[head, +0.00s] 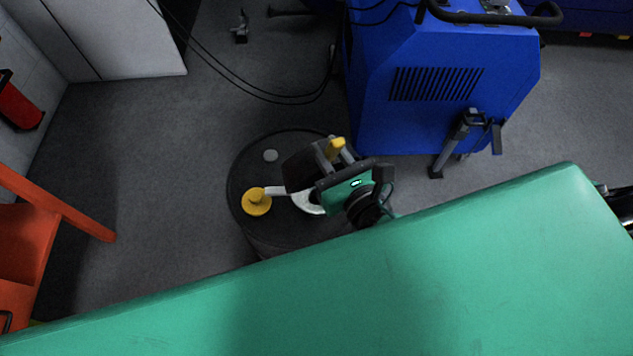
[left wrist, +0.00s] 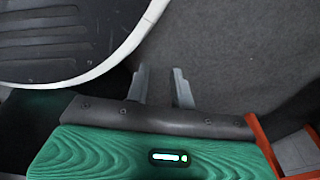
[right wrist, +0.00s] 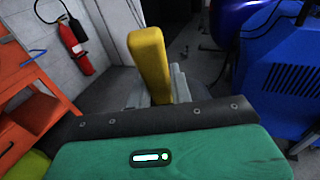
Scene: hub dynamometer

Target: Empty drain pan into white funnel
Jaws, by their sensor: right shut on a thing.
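My right gripper (head: 336,151) is shut on a yellow handle (right wrist: 152,62), which stands up between its fingers in the right wrist view. Beside it in the head view is a dark, tilted piece that looks like the drain pan (head: 303,167); its inside does not show. The white funnel (head: 311,203) is on top of a dark drum, directly below the pan and partly hidden by it and my gripper. I cannot tell whether pan and funnel touch. My left gripper (left wrist: 162,86) shows only in its own wrist view, with its fingers apart and nothing between them, above grey floor.
The dark drum (head: 243,178) also carries a yellow cap (head: 257,202). A blue machine (head: 430,120) stands behind right, with a grey stand (head: 456,140) beside it. An orange rack (head: 50,215) is at left. Black cables cross the floor. The floor left of the drum is clear.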

